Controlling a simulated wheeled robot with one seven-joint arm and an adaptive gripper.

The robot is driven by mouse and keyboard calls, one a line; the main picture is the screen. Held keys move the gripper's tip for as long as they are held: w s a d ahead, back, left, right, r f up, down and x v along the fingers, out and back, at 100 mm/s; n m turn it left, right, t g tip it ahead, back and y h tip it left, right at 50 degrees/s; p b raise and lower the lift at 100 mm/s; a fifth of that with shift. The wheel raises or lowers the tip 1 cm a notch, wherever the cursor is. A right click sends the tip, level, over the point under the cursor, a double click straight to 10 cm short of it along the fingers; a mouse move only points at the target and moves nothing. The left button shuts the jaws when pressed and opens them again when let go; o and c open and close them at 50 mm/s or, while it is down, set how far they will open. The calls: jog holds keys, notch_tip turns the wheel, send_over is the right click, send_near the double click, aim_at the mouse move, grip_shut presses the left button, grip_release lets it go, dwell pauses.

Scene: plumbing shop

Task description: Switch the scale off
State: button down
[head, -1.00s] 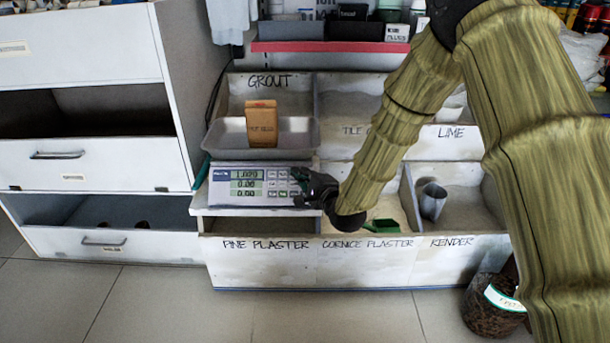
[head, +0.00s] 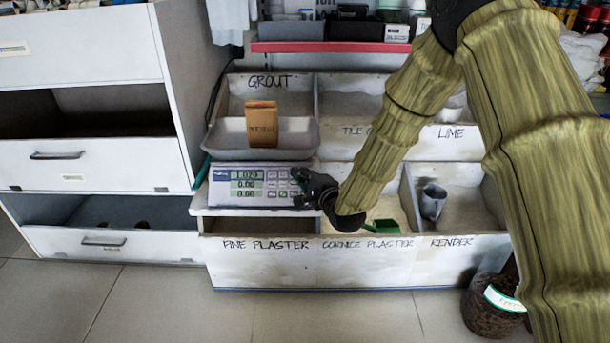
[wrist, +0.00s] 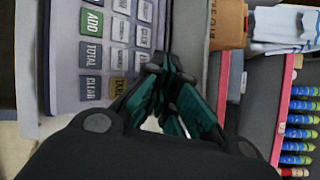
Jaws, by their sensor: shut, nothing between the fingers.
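The scale (head: 262,187) stands on the left of the plaster bins, with its keypad to the right of a lit display (head: 247,183). The display reads about 1.020 on top, with 0.00 on the lines below. A brown packet (head: 262,123) stands on the scale's pan (head: 226,135). My gripper (head: 300,178) is at the right edge of the keypad. In the wrist view my gripper (wrist: 160,75) is shut and empty, its tips at the keypad's edge beside the yellow key (wrist: 118,88). I cannot tell whether the tips touch a key; they hide part of the panel.
Bins marked grout, lime, cornice plaster and render surround the scale. A green scoop (head: 383,226) and a grey metal cup (head: 432,201) sit in the lower bins. A white drawer cabinet (head: 90,150) is on the left. The floor (head: 300,318) in front is clear.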

jog(key=shift+w+f, duration=0.25)
jog(key=shift+w+f, duration=0.15)
dwell(0.7)
jog(key=shift+p, duration=0.35)
jog(key=shift+s+r+p, duration=0.45)
jog(key=shift+s, duration=0.05)
jog(key=s+r+p, duration=0.4)
jog(key=shift+s+r, duration=0.15)
dwell(0.4)
